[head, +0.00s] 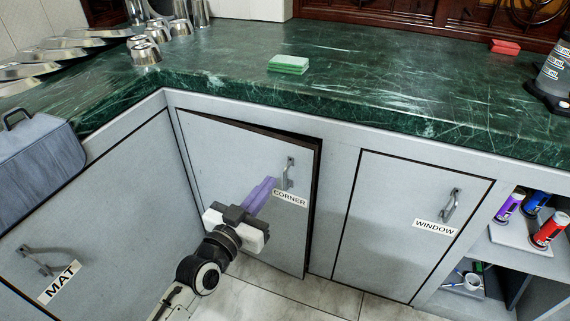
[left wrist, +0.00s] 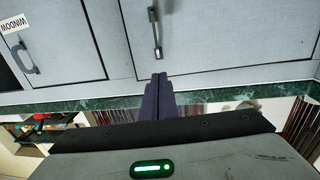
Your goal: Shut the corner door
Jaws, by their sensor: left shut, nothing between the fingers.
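The corner door (head: 235,155) is a light grey cabinet door with a CORNER label (head: 290,198) and a metal handle (head: 288,172). It stands slightly ajar, with its right edge out from the frame and a dark gap along the top and right side. My left gripper (head: 270,184) is shut and empty, its purple fingers pointing at the door just left of the handle. In the left wrist view the shut fingers (left wrist: 158,80) end close to the door (left wrist: 205,35) and its handle (left wrist: 155,32). I cannot tell whether they touch the door.
The WINDOW door (head: 405,220) to the right and the MAT door (head: 85,230) to the left look closed. A green marble counter (head: 370,80) overhangs the doors. A green sponge (head: 288,64) lies on it. Open shelves (head: 520,235) with spray cans are at far right.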

